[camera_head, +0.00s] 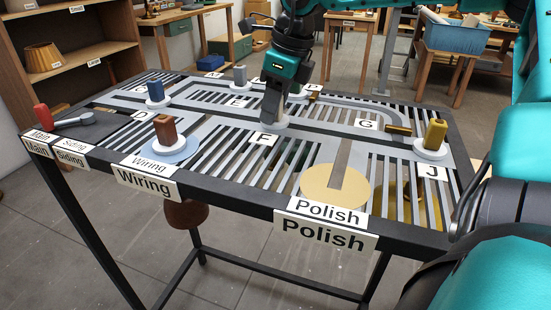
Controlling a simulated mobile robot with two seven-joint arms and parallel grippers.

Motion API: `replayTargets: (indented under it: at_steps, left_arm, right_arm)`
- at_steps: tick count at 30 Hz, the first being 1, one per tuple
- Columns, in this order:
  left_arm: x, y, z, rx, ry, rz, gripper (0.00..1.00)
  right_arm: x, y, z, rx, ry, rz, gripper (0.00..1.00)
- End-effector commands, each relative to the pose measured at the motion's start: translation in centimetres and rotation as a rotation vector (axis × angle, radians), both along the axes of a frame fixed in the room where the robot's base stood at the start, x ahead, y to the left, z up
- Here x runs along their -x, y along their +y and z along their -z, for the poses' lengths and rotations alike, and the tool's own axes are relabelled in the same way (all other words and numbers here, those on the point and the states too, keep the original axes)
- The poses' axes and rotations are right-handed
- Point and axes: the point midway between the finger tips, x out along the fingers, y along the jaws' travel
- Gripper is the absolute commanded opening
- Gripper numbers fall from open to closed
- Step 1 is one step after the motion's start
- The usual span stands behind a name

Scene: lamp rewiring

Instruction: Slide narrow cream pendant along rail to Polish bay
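My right gripper (271,115) points down onto a pale round carrier disc (283,124) just above the F label. Its dark fingers cover any knob there, so I cannot tell whether they are shut on one. I cannot make out a narrow cream pendant; the slatted top hides most of what hangs below. The Polish bay is at the front edge, with a tan disc (322,187), a grey strip across it and a Polish sign (328,235). The tan disc has no knob on it. My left gripper is not in view.
Other knobs stand on the rail table: brown (166,130) at Wiring, blue (155,91), grey (240,76) near E, and gold (435,134) near J. A brown shade (186,214) hangs below Wiring. A red-handled lever (75,119) lies by Siding.

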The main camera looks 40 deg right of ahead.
Motion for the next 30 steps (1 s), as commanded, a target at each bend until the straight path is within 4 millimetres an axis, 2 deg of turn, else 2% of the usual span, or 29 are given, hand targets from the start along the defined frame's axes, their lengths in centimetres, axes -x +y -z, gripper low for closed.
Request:
replayTargets:
  at_steps: [1, 9, 10, 17, 30]
  left_arm:
    - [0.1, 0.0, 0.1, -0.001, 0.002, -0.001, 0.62]
    - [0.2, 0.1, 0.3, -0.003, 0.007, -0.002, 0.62]
    - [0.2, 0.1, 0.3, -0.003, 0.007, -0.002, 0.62]
    - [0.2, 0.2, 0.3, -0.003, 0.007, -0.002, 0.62]
    - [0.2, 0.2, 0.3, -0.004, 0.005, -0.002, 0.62]
  right_arm:
    - [0.1, -0.1, 0.4, 0.001, 0.009, 0.001, 0.32]
    - [0.2, -0.1, 0.5, 0.001, 0.012, 0.001, 0.06]
    - [0.2, -0.1, 0.5, 0.001, 0.012, 0.001, 0.06]
    - [0.4, -0.2, 0.5, 0.000, 0.012, 0.001, 0.06]
    - [4.0, -2.1, 0.3, -0.001, 0.008, 0.003, 0.06]
